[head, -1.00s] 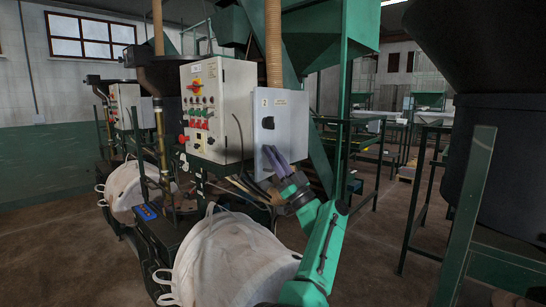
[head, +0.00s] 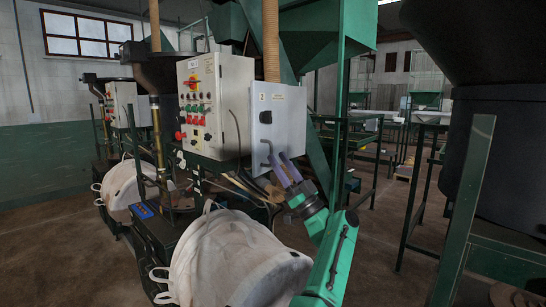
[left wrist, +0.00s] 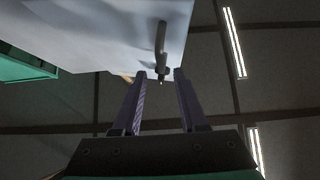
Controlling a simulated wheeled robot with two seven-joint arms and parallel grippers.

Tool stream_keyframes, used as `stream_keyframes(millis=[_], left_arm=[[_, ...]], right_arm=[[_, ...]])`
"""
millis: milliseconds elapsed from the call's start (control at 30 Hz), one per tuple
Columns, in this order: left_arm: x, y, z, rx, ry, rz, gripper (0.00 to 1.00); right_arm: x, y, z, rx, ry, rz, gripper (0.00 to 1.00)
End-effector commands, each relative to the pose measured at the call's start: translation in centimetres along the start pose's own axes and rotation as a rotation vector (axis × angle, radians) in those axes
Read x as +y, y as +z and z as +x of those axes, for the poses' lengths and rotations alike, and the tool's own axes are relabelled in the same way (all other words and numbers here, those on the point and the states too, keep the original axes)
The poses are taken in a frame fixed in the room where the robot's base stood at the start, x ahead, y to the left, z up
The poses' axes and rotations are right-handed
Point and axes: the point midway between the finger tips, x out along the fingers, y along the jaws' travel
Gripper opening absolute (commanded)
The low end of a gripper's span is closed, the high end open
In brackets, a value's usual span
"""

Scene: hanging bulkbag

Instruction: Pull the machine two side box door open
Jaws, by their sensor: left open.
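The side box of machine two is a grey-white metal box with a small "2" label; its door (head: 285,115) faces me in the head view and looks shut. A grey bar handle (head: 266,153) is at the door's lower left. My left gripper (head: 285,162) is open and empty, just below and right of the handle. In the left wrist view the pale door (left wrist: 95,30) fills the upper left, and the handle (left wrist: 161,45) hangs with its lower end near the gap between my left gripper's fingertips (left wrist: 160,74). I cannot tell whether they touch. My right gripper is out of view.
A control panel (head: 228,95) with buttons and a red-yellow switch stands left of the box. Green steel frames and a dark hopper (head: 500,170) stand at the right. Brown floor (head: 375,240) is clear between.

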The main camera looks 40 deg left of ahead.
Motion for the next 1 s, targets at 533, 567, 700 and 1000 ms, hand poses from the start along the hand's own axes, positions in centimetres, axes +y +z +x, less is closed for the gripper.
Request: stream_keyframes(millis=[533, 567, 700, 1000], left_arm=[[0.1, -0.1, -10.3, 0.001, 0.001, -0.001, 0.42], [0.1, -0.1, -10.3, 0.001, 0.001, -0.001, 0.42], [0.1, -0.1, -10.2, 0.001, 0.002, -0.001, 0.42], [1.1, 0.9, -11.3, 0.020, 0.061, -0.008, 0.42]], right_arm=[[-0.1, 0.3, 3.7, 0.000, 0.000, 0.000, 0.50], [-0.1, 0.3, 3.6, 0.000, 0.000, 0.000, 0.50], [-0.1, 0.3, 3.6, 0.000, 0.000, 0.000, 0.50], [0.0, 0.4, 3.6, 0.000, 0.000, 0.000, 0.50]])
